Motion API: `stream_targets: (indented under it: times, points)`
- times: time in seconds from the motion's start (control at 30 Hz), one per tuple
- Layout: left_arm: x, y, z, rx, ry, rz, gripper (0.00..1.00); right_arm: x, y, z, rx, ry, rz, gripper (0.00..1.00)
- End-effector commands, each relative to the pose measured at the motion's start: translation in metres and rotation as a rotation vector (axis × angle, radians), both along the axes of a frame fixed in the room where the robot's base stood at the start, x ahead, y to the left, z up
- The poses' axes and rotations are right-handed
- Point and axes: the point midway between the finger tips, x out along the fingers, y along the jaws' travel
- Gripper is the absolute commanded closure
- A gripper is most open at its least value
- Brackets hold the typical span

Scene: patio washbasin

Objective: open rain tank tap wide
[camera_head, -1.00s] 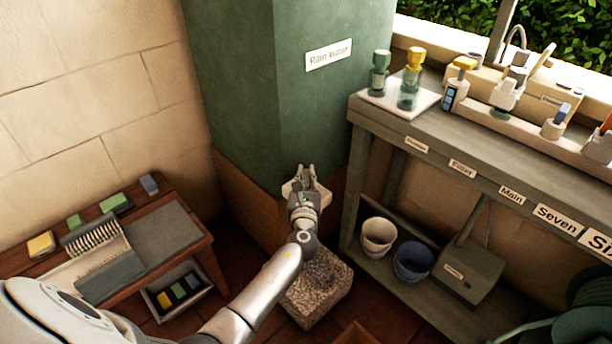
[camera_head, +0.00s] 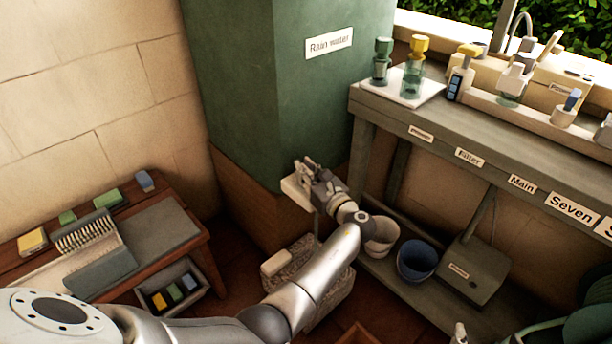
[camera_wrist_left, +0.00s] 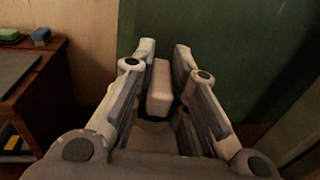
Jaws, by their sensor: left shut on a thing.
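The rain tank (camera_head: 240,80) is the tall green body with a "Rain water" label (camera_head: 329,43). My left gripper (camera_head: 306,168) is at the tank's lower front edge. Its fingers are shut on a pale, block-like part, which I take to be the tap handle; the part shows between the fingers in the left wrist view (camera_wrist_left: 159,88). A pale piece of the tap (camera_head: 297,191) sticks out beside the gripper in the head view. The gripper hides the rest of the tap. A small pale tip (camera_head: 459,334) at the bottom edge may be my right gripper; its jaws do not show.
A speckled stone block (camera_head: 335,285) with a pale piece (camera_head: 277,263) on it stands below. A shelf (camera_head: 480,135) with bottles stands right, with a white pot (camera_head: 381,238) and a blue pot (camera_head: 416,260) low down. A wooden bench (camera_head: 190,250) stands left.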

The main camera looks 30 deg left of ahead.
Motion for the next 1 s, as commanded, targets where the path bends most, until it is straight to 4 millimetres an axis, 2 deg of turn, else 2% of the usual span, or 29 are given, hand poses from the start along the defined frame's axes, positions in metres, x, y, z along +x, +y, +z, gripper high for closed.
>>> stream_targets:
  times: [0.2, 0.5, 0.7, 1.0]
  points:
    - [0.001, 0.000, -0.002, -0.001, -0.002, 0.084, 1.00, 0.027, 0.014, 0.047, 0.069, -0.290, 0.020, 0.26]
    - [0.001, 0.000, -0.001, 0.000, -0.001, 0.169, 1.00, 0.034, 0.025, 0.107, 0.148, -0.600, 0.038, 0.26]
    - [0.000, 0.001, 0.000, -0.001, -0.002, 0.200, 1.00, 0.032, 0.027, 0.129, 0.178, -0.713, 0.044, 0.26]
    - [0.000, 0.001, 0.000, 0.000, -0.001, 0.214, 1.00, 0.029, 0.028, 0.139, 0.191, -0.762, 0.047, 0.26]
